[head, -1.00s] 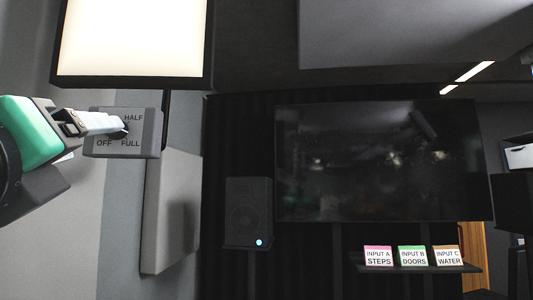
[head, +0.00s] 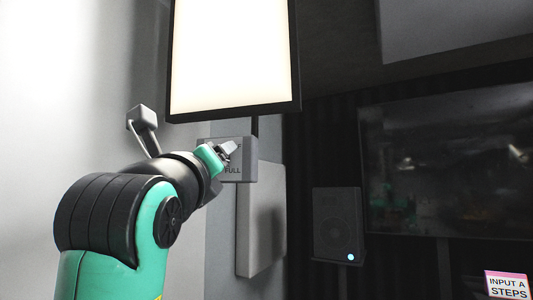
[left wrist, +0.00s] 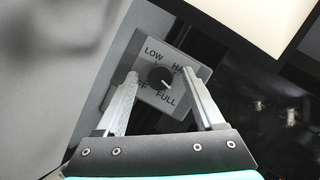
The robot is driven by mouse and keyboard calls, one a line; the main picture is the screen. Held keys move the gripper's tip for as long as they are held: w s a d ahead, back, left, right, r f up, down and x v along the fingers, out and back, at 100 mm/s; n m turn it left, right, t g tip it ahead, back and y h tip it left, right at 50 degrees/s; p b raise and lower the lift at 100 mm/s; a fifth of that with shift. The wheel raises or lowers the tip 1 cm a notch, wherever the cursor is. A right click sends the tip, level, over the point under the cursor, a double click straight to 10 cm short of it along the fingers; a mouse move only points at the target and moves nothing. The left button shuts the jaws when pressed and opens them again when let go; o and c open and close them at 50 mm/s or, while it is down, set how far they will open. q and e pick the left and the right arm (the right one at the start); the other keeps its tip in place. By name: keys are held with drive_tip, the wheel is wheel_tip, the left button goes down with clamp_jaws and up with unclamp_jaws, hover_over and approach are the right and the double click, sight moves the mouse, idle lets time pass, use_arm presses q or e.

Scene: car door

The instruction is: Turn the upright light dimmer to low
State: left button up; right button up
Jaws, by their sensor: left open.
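The dimmer is a grey box (head: 243,173) below the bright light panel (head: 230,55); my left gripper (head: 229,150) covers most of its face in the head view. In the left wrist view the dimmer (left wrist: 182,99) shows a round black knob (left wrist: 160,77) with LOW, HALF, FULL and a partly hidden OFF around it. A small pale mark on the knob seems to point toward FULL. My left gripper (left wrist: 159,76) is open, with one finger on each side of the knob. I cannot tell whether either finger touches it. My right gripper is not in view.
A grey wall box (head: 260,220) hangs below the dimmer. A dark speaker (head: 337,225) and a large dark screen (head: 440,170) are to the right. A small grey fixture (head: 142,120) shows behind my arm.

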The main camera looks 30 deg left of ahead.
use_arm(q)
clamp_jaws()
idle(0.3)
idle(1.1)
unclamp_jaws()
drive_tip(key=b+v, duration=0.4)
drive_tip(key=v, duration=0.7)
drive_tip(key=shift+s+d, duration=0.15)
drive_tip(key=shift+s, duration=0.1)
drive_tip(key=shift+f, duration=0.1)
